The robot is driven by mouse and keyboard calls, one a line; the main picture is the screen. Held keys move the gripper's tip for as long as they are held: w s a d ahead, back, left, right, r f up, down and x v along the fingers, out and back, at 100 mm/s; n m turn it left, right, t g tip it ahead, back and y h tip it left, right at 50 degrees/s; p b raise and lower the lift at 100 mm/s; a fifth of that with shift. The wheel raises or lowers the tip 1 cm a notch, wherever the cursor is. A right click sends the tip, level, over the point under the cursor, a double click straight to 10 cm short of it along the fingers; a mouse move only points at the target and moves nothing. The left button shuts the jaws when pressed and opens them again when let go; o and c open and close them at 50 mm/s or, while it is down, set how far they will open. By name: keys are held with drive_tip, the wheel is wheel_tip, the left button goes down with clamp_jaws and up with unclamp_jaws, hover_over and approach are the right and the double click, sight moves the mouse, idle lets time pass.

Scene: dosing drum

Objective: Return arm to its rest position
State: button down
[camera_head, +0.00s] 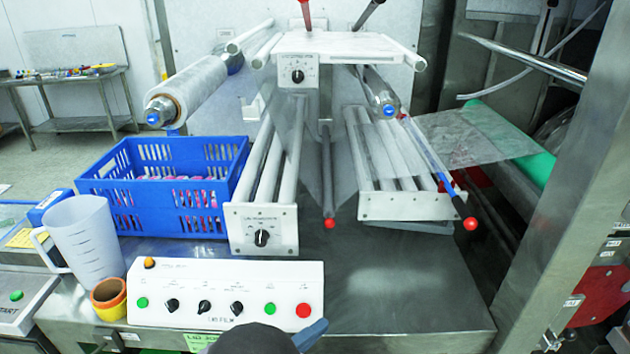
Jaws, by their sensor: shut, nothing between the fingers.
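A dark rounded part with a blue-grey piece beside it shows at the bottom edge, in front of the control panel (225,292). It looks like part of my arm, cut off by the picture's edge. My gripper's fingers do not show in the head view. Nothing of the arm is seen over the rollers or the blue crate.
A blue crate (118,190) with pink items stands left of the roller machine (262,225). A clear measuring jug (85,240) and a yellow-orange cup (109,299) stand left of the panel. Red-knobbed levers (470,223) stick out. The bench (400,285) is clear at right.

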drive_tip(key=s+d+m+g+h, duration=0.1)
drive_tip(key=s+d+m+g, duration=0.1)
drive_tip(key=d+g, duration=0.55)
drive_tip(key=s+d+f+m+g+y, duration=0.3)
drive_tip(key=s+d+m+y, duration=0.5)
drive_tip(key=s+y, duration=0.3)
drive_tip(key=shift+s+m+g+y, duration=0.35)
drive_tip(key=shift+g+y, duration=0.25)
drive_tip(key=shift+g, duration=0.15)
